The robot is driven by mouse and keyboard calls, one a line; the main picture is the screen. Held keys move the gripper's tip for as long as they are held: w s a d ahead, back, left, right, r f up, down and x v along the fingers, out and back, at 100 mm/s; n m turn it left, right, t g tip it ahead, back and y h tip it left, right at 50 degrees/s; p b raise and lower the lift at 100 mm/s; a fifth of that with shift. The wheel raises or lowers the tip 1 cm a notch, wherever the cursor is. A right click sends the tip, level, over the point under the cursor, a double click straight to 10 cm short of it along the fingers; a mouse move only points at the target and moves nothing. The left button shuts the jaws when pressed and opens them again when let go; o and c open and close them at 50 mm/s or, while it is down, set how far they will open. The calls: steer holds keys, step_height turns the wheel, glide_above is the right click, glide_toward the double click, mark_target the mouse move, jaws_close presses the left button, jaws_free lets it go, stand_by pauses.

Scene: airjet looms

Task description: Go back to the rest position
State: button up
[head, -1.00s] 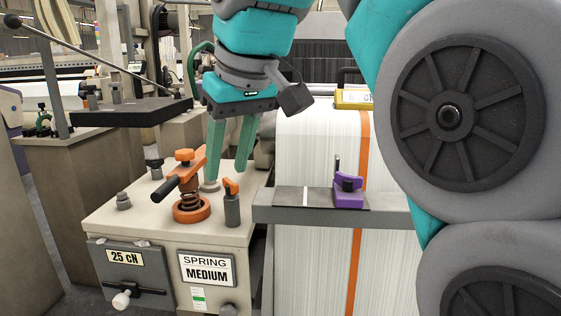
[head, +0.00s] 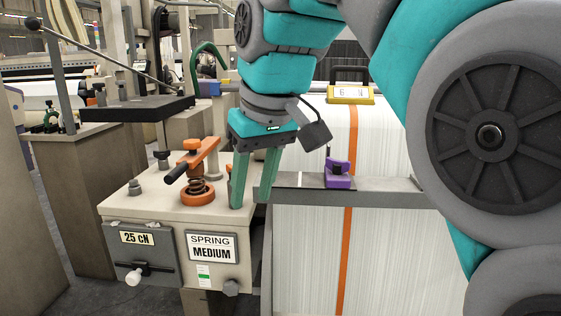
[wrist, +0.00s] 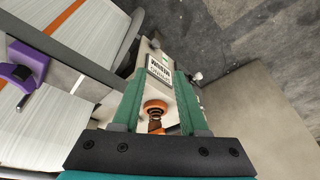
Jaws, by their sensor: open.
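My gripper (head: 252,197) is open and empty, its two green fingers pointing down at the right edge of the beige box top (head: 160,207) in the head view. The orange spring lever (head: 199,165) with its coil and orange base ring stands on the box, left of my gripper. In the wrist view the gripper (wrist: 160,75) has its fingers spread, with the orange ring and coil (wrist: 155,110) showing between them. The fingers hide part of the box's right edge; whether they touch it I cannot tell.
A grey rail (head: 390,194) with a purple clamp (head: 338,175) crosses in front of white warp sheets (head: 300,240) to the right. A yellow-framed tag (head: 350,94) is above. A black plate (head: 125,109) stands at the left. Grey floor (wrist: 265,50) is bare beyond the box.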

steer(key=s+d+f+m+g+h, duration=0.1)
steer(key=s+d+f+m, duration=0.15)
steer(key=d+f, duration=0.45)
steer(key=s+d+f+m+g+h, duration=0.1)
steer(key=s+d+f, duration=0.35)
steer(key=f, duration=0.45)
steer(key=s+d+f+m+g, duration=0.1)
steer(key=s+d+f, duration=0.2)
steer(key=s+f, duration=0.3)
steer(key=s+d+f+m+g, duration=0.1)
steer(key=s+d+f+m, duration=0.1)
steer(key=s+d+f, duration=0.2)
steer(key=s+f, duration=0.3)
steer(key=f, duration=0.3)
steer(key=shift+s+d+g, duration=0.25)
steer(key=shift+g, duration=0.05)
